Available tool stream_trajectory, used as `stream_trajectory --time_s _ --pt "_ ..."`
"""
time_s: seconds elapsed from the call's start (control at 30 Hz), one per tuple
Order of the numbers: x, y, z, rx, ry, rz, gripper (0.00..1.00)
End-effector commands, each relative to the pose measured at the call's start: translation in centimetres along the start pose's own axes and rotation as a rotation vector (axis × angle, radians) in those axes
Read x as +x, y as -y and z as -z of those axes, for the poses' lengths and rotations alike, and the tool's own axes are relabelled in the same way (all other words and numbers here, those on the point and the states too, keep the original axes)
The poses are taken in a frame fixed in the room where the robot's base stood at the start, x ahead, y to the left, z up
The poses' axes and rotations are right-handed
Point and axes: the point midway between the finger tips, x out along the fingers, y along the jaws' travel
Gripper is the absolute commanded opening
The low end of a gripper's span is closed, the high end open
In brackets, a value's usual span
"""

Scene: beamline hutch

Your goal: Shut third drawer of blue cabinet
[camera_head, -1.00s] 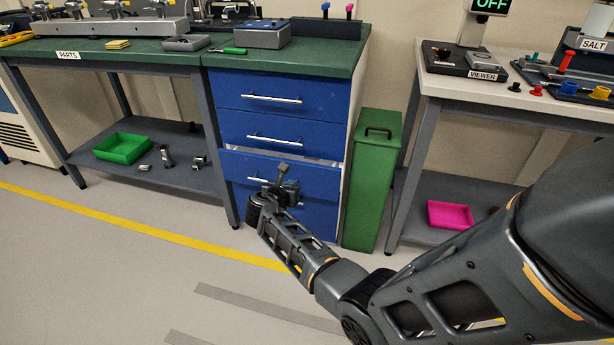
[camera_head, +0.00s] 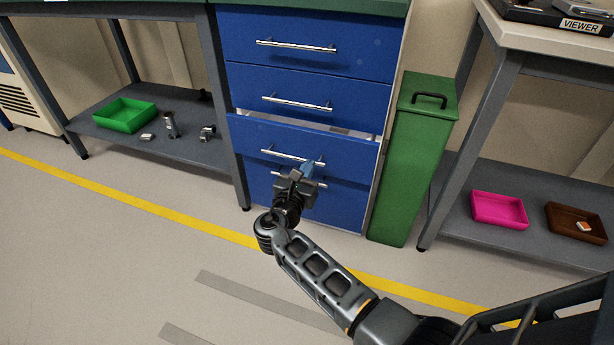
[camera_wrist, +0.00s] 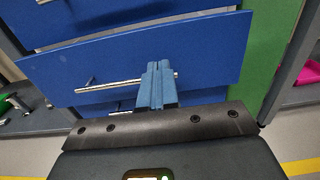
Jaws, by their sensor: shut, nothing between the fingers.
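The blue cabinet (camera_head: 308,86) stands under the green bench top, its drawers stacked with silver bar handles. The third drawer (camera_head: 345,152) is partly open, with a gap along its top edge; it also shows in the wrist view (camera_wrist: 215,50). Its handle (camera_head: 280,155) runs across the front. My gripper (camera_head: 307,170) is in front of this drawer, near the right part of the handle. In the wrist view, its blue fingers (camera_wrist: 157,68) are together and empty, overlapping the handle (camera_wrist: 105,87). I cannot tell whether they touch the drawer front.
A tall green bin (camera_head: 413,160) stands close to the cabinet's right side. A lower shelf at left holds a green tray (camera_head: 125,128). A shelf at right holds a pink tray (camera_head: 499,224) and a brown tray (camera_head: 590,234). The floor in front is open.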

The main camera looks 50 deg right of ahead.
Motion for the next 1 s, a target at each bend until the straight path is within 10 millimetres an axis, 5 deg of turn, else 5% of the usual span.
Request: stream_trajectory --time_s 0.3,0.5,1.0 --pt "6.3 0.1 0.3 0.001 0.000 0.003 0.00" --pt "8.7 0.0 0.2 0.001 -0.001 0.001 0.00" --pt "9.6 0.0 0.1 0.000 -0.001 0.001 0.00"
